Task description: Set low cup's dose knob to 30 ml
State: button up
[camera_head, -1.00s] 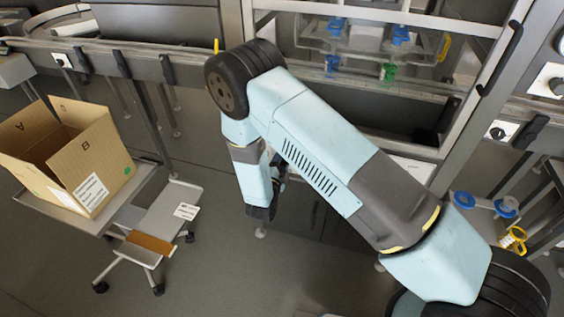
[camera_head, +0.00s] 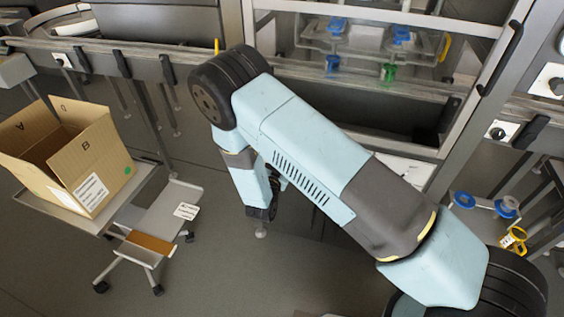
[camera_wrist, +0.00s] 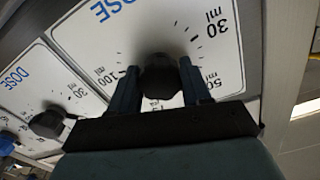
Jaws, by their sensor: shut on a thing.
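In the wrist view, a round black dose knob (camera_wrist: 160,78) stands on a white dial panel (camera_wrist: 235,60) with blue "DOSE" lettering. My gripper (camera_wrist: 158,70) is shut on this knob, one dark finger on each side. The printed marks 30 ml, 50 and 100 ml lie around it. The knob's pointer is not readable, so I cannot tell its setting. A second DOSE panel (camera_wrist: 20,95) with its own black knob (camera_wrist: 47,123) lies to the left. I cannot tell from the print which panel belongs to the low cup.
In the head view, an open cardboard box (camera_head: 75,160) stands on a cart at left. The filling machine's frame (camera_head: 390,14) is at the back, with blue valves (camera_head: 337,25) and a green one (camera_head: 388,72). A pale frame edge (camera_wrist: 300,120) is right of the dial in the wrist view.

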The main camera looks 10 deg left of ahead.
jog(key=n, duration=0.4)
jog(key=shift+s+f+n, duration=0.15)
jog(key=shift+f+n, duration=0.1)
jog(key=shift+n, duration=0.15)
jog(key=n, duration=0.4)
jog(key=shift+n, duration=4.7)
jog(key=o, duration=1.1)
jog(key=shift+r, duration=0.1)
jog(key=shift+c, duration=0.2)
jog(key=s+a, duration=0.1)
jog(key=s, duration=1.2)
jog(key=shift+s, duration=0.3)
